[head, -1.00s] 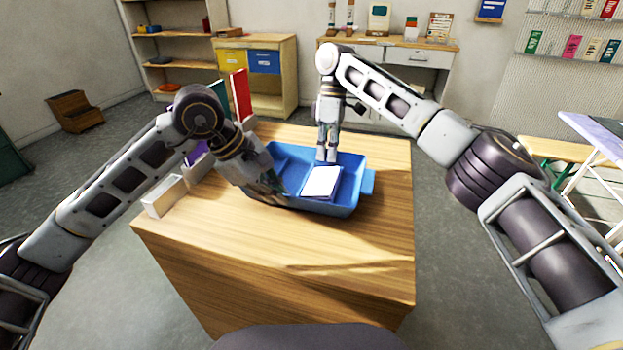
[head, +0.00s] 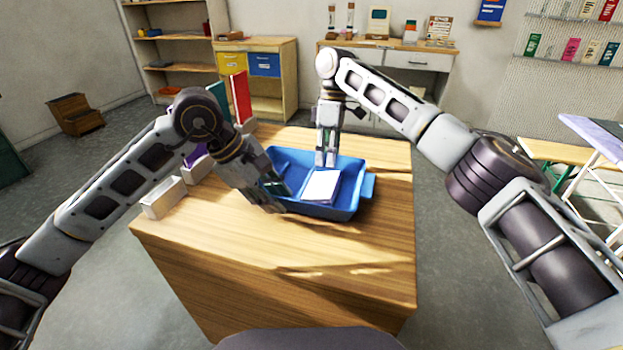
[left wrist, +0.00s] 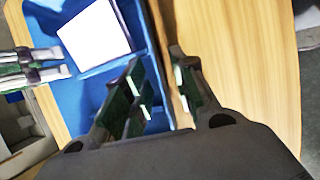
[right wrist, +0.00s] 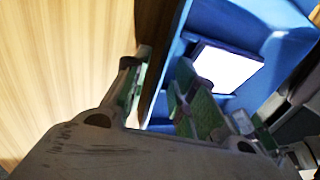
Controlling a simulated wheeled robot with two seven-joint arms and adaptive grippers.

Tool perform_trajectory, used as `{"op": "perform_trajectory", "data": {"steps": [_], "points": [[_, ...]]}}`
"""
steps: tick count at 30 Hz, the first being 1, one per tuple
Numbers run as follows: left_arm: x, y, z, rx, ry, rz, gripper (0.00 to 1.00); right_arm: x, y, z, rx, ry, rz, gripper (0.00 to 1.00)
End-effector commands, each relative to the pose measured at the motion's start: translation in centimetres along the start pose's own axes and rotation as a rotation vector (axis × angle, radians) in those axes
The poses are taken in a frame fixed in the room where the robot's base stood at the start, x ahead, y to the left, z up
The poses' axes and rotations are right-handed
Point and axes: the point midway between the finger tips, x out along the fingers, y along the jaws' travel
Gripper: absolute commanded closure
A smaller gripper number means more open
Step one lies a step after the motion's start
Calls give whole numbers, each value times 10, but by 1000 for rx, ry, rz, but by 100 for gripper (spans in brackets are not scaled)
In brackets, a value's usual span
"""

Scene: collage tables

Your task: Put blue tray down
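The blue tray (head: 345,203) sits on the wooden table, with a white-covered book (head: 321,186) lying inside. My left gripper (head: 272,198) is at the tray's near left side. In the left wrist view its fingers (left wrist: 157,68) are apart, one inside the blue wall (left wrist: 90,92) and one outside over the wood. My right gripper (head: 326,160) points down at the tray's far side. In the right wrist view its fingers (right wrist: 162,65) are apart on either side of the tray's wall (right wrist: 215,20). The wall's contact with the fingers is unclear.
The table (head: 250,245) is bare in front of the tray. White boxes (head: 163,197) and upright books, one red (head: 241,95), stand along its left edge. A cabinet with yellow and blue drawers (head: 265,62) and a white desk (head: 420,58) stand behind.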

Motion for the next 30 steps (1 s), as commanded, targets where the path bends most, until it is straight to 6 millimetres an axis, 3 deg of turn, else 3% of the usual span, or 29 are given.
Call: {"op": "perform_trajectory", "data": {"steps": [8, 21, 30], "points": [[-26, 1, 0, 0, 0, 3, 73, 0, 0, 0, 0, 0, 0, 73], [-90, 0, 0, 0, 1, 3, 73, 0, 0, 0, 0, 0, 0, 73], [-115, 0, 0, 0, 0, 1, 73, 0, 0, 0, 0, 0, 0, 73]]}}
